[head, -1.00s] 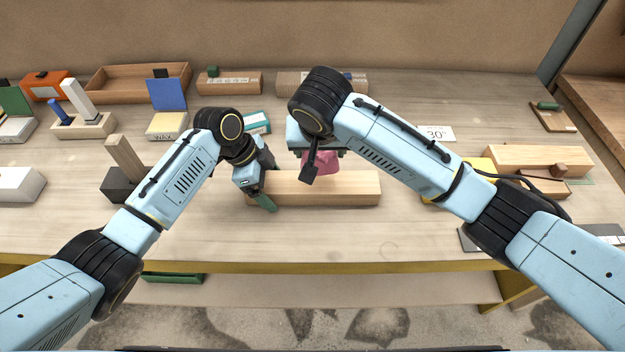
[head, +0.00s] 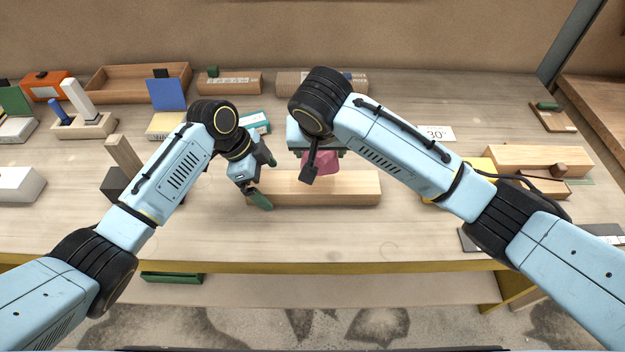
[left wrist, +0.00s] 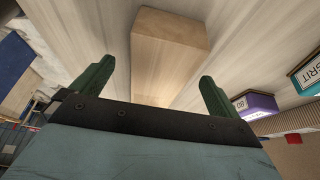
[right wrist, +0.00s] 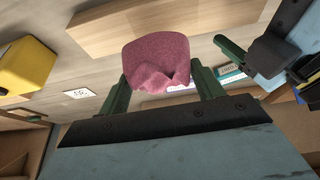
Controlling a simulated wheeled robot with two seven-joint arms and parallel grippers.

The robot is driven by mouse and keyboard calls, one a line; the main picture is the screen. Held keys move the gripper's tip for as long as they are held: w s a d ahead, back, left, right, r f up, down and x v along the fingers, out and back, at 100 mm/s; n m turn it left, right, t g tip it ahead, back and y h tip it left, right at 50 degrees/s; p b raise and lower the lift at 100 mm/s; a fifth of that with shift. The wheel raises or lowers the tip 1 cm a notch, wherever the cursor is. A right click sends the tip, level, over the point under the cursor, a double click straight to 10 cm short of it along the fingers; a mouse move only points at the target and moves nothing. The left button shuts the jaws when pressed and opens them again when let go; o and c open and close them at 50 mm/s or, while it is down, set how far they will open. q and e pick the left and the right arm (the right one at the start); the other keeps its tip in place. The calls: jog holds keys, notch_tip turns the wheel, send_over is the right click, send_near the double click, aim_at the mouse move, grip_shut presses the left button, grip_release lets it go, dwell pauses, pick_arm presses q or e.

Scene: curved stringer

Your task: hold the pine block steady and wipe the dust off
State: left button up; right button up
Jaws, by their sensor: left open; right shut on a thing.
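The pine block (head: 345,190) lies flat on the bench in front of me, its length running left to right. My left gripper (head: 267,182) is open at the block's left end. In the left wrist view the block (left wrist: 168,55) shows between the two spread green fingers and apart from them. My right gripper (right wrist: 162,88) is shut on a crumpled pink cloth (right wrist: 157,58). In the head view the cloth (head: 322,162) is over the block's back edge, partly hidden by the gripper; whether it touches the block is unclear. I cannot make out dust on the block.
A yellow thing (head: 482,165) and a longer wooden piece (head: 525,158) are to the right. A dark upright-handled block (head: 115,185) stands left of my left arm. Boxes and a wooden tray (head: 135,82) line the back. The bench front is clear.

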pick_arm(q)
jog(key=shift+v, duration=1.65)
jog(key=v, duration=1.2)
